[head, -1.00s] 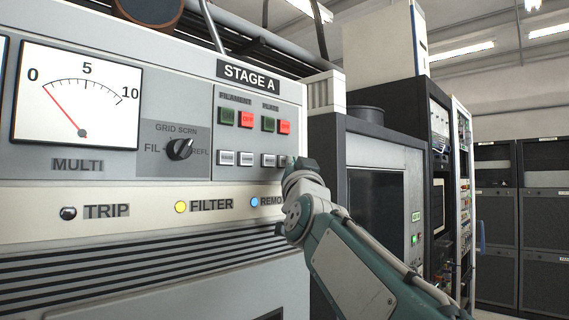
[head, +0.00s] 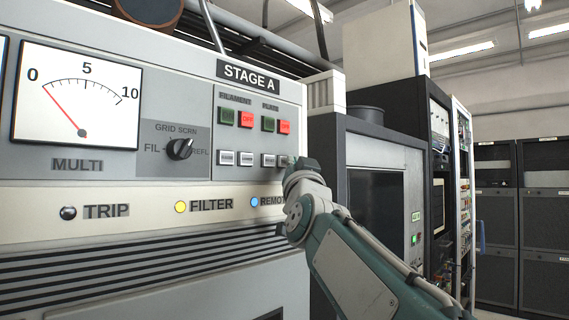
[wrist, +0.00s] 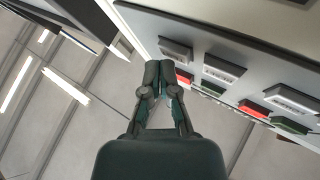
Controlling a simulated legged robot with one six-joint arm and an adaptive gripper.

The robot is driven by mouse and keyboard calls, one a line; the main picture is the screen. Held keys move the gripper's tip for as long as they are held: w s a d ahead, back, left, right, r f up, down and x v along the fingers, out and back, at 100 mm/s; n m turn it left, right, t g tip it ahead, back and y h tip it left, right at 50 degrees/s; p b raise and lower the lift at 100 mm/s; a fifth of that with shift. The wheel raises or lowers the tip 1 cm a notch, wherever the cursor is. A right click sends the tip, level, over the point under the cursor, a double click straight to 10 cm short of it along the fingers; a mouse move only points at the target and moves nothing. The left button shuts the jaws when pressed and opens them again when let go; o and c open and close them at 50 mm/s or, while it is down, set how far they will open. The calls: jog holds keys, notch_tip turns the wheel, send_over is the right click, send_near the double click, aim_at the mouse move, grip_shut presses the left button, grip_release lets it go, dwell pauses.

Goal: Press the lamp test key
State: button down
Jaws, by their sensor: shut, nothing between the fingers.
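A row of small grey keys (head: 246,158) sits under the red and green buttons on the STAGE A panel. Their lettering is too small to read, so I cannot tell which is the lamp test key. My gripper (head: 291,161) is at the right end of this row, close to the rightmost key (head: 283,160), partly hidden by my wrist. In the wrist view my gripper (wrist: 166,77) is shut and empty. Its tips are beside the end key (wrist: 175,50); I cannot tell whether they touch. Another key (wrist: 222,70) is further right there.
Red and green buttons (head: 284,126) sit just above the keys. A selector knob (head: 180,149) and a meter (head: 78,95) are to the left. Indicator lamps (head: 180,207) run below. A dark rack (head: 375,200) stands right of the panel.

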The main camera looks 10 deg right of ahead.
jog(key=shift+s+d, duration=0.25)
jog(key=shift+s, duration=0.05)
jog(key=s+d, duration=0.1)
jog(key=s, duration=0.1)
jog(key=s+d, duration=0.2)
dwell(0.6)
dwell(0.5)
jog(key=s+f+n+g, duration=0.1)
jog(key=s+f+g, duration=0.2)
jog(key=f, duration=0.6)
jog(key=s+f+g, duration=0.3)
jog(key=f+g, duration=0.1)
jog(key=f, duration=0.5)
jog(key=s+f+n+g, duration=0.1)
jog(key=s+f+g, duration=0.2)
jog(key=f, duration=0.6)
jog(key=s+f+g, duration=0.4)
jog(key=s+f, duration=0.4)
jog(key=f, duration=0.3)
jog(key=s+a+f+n+g, duration=0.1)
jog(key=s+f+g, duration=0.3)
jog(key=s+f, duration=0.4)
notch_tip(320, 180, down, 3)
jog(key=shift+s+r+y, duration=0.1)
jog(key=shift+s+y, duration=0.3)
